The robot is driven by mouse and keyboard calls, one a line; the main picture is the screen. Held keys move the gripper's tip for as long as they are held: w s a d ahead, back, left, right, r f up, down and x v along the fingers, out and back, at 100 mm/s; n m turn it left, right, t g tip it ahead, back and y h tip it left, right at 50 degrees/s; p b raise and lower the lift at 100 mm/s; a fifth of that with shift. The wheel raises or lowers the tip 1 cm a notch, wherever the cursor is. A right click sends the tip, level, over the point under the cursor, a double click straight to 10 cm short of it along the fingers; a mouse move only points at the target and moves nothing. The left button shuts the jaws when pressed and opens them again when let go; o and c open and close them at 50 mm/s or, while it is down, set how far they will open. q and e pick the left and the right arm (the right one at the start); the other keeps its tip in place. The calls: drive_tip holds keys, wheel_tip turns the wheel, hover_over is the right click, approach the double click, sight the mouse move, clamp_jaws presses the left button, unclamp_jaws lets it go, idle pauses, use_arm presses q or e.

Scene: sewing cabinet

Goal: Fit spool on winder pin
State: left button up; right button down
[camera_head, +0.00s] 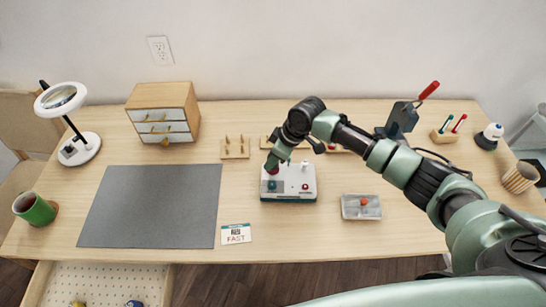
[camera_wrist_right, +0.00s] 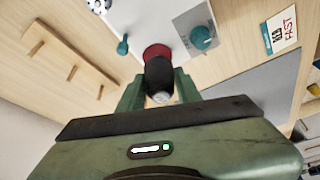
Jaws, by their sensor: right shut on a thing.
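The winder (camera_head: 288,184) is a white box with a dark green base near the middle of the table. Its white top also shows in the wrist view (camera_wrist_right: 150,18), with a teal knob on a grey plate. My right gripper (camera_head: 271,165) is over the left part of the winder, pointing down. It is shut on a dark spool (camera_wrist_right: 159,76), which stands between the fingers in the wrist view. A red disc (camera_wrist_right: 156,51) shows at the spool's far end, against the winder top. The winder pin is not clearly visible; I cannot tell whether the spool is around it. My left gripper is not in view.
Wooden peg racks (camera_head: 235,148) stand behind the winder. A grey mat (camera_head: 150,205) lies left, a card (camera_head: 236,234) in front, and a clear box (camera_head: 361,207) right. A small drawer cabinet (camera_head: 163,112) stands at back left. My right arm crosses the right side.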

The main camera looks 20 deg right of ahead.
drive_tip(key=shift+f, duration=1.1)
idle(1.5)
drive_tip(key=c, duration=0.9)
unclamp_jaws()
drive_tip(key=b+v, duration=0.1)
drive_tip(key=v, duration=0.6)
drive_tip(key=shift+r, duration=0.35)
drive_tip(key=shift+s+d, duration=0.15)
drive_tip(key=shift+s, duration=0.05)
